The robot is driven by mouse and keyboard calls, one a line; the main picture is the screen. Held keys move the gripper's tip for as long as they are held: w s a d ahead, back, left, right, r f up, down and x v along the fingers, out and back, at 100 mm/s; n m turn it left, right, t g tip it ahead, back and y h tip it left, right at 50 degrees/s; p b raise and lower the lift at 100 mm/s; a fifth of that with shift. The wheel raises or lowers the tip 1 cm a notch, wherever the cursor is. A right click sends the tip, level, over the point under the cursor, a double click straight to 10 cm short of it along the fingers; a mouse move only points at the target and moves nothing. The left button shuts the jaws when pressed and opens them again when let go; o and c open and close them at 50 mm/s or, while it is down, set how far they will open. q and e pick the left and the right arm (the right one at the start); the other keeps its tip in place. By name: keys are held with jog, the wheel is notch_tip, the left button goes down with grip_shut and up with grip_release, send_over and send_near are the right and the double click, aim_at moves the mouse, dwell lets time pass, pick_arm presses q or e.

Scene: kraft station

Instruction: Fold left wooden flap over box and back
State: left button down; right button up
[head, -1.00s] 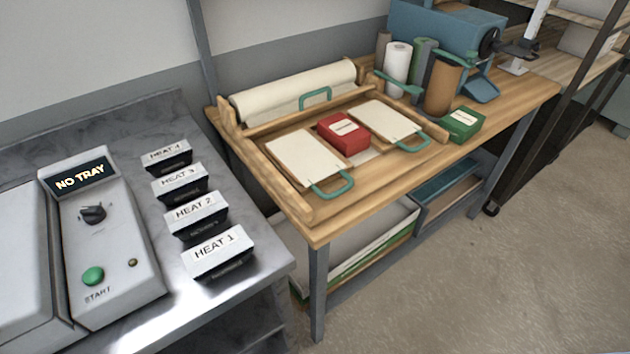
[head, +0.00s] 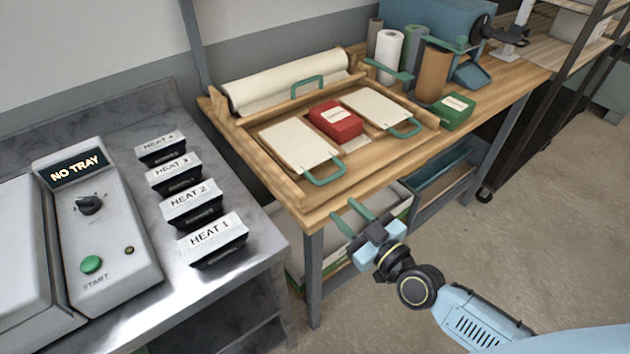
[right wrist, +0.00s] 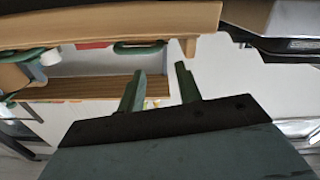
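The left wooden flap (head: 300,146) lies flat on the wooden station, cream-faced with a green handle (head: 325,170) at its front right corner. The red box (head: 335,121) sits between it and the right flap (head: 378,110), which also lies flat with a green handle. My right gripper (head: 351,212) is in front of the table's front edge, below and in front of the left flap, touching nothing I can make out. Its two green fingers are apart and empty, also in the right wrist view (right wrist: 158,85). My left gripper is not in view.
A paper roll (head: 290,85) lies behind the flaps, with a third green handle before it. A green box (head: 454,111) and several upright rolls stand on the right. Heat blocks (head: 213,238) and a control panel reading NO TRAY (head: 95,225) are on the left counter.

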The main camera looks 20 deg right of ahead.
aim_at(315, 180)
jog(key=x, duration=1.1)
jog(key=shift+w+a+f+b, duration=0.1)
jog(key=shift+w+b, duration=0.2)
jog(key=shift+b, duration=0.1)
grip_shut()
